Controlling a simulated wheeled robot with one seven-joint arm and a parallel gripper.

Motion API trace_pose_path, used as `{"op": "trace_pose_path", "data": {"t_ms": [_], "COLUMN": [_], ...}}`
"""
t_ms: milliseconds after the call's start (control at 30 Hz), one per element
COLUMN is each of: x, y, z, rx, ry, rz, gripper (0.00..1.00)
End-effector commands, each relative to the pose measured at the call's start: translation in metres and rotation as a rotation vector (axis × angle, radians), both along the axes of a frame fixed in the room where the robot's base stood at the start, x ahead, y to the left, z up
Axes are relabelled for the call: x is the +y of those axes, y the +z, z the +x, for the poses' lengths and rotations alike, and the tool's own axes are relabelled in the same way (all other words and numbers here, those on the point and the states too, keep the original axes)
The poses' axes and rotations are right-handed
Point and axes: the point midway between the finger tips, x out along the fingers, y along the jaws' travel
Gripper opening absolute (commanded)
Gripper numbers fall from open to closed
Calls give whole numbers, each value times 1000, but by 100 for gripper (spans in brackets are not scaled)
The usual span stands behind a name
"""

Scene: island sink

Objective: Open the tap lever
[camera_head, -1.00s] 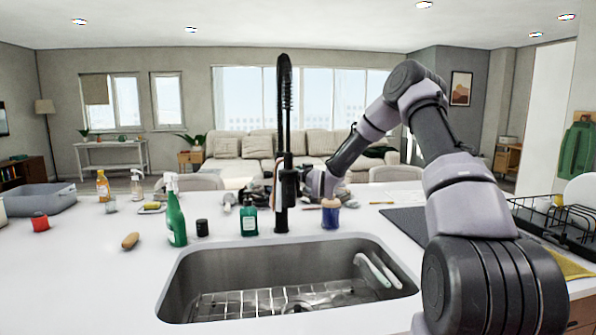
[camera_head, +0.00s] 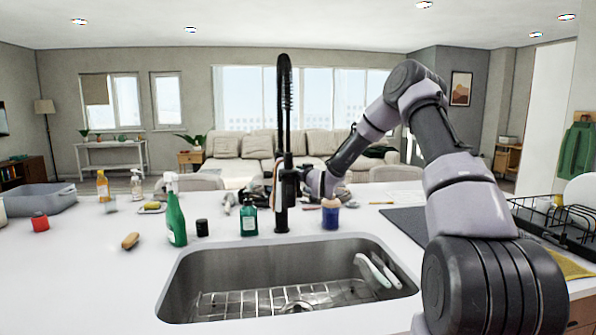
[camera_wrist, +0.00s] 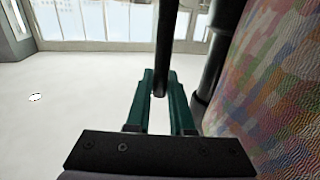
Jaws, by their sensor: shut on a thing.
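The black tap (camera_head: 282,205) stands upright behind the sink, with a tall spring neck. My gripper (camera_head: 303,178) is at the right side of the tap's body in the head view, and its fingers are too small to make out there. In the wrist view the green fingers of my gripper (camera_wrist: 162,88) are closed around the lower end of a thin black rod, the tap lever (camera_wrist: 164,45). A thicker black post (camera_wrist: 211,65), likely the tap's body, stands just right of the fingers. The lever is hard to pick out in the head view.
The steel sink (camera_head: 182,285) is in front of the tap. A green soap bottle (camera_head: 249,217) stands left of the tap and a blue jar (camera_head: 330,215) right of it. A green spray bottle (camera_head: 176,218) and a dark jar (camera_head: 202,228) are further left. A patterned surface (camera_wrist: 275,80) fills the wrist view's right.

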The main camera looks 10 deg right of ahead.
Motion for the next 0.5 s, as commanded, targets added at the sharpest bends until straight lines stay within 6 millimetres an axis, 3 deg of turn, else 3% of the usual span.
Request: {"op": "trace_pose_path", "data": {"t_ms": [500], "x": [-1], "y": [-2], "z": [-14], "rx": [-138], "ry": [-1], "rz": [0], "gripper": [0]}}
